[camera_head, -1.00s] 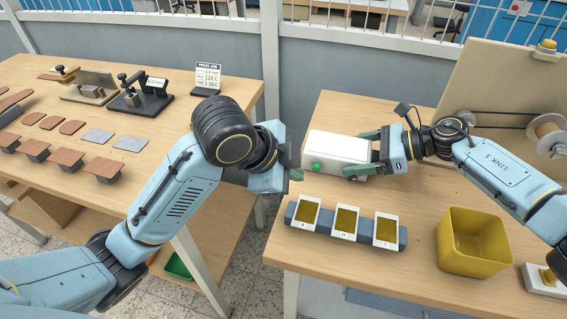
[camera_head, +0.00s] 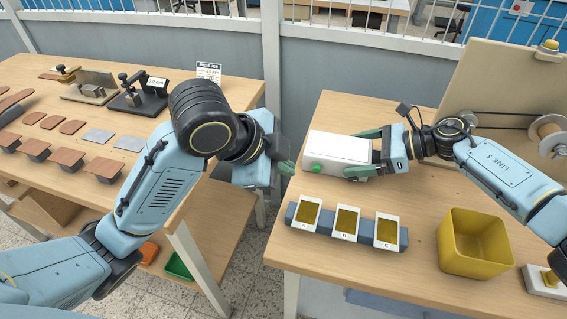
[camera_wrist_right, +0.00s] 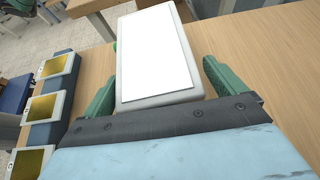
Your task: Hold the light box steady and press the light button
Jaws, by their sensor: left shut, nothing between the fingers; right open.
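The white light box (camera_head: 338,152) lies on the right table, its green button (camera_head: 316,167) on the end facing left. My right gripper (camera_head: 366,153) is open, with its green fingers on either side of the box's right end. The right wrist view shows the bright white top of the light box (camera_wrist_right: 153,55) between the fingers of my right gripper (camera_wrist_right: 158,82), with a gap visible by the right finger. My left gripper (camera_head: 285,167) is shut and empty, left of the box and apart from the button.
A dark rack with several cards, marked A, B and C (camera_head: 345,223), stands in front of the box. A yellow bin (camera_head: 474,242) is to its right. A panel with a spool (camera_head: 545,135) stands behind my right arm. A gap separates the two tables.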

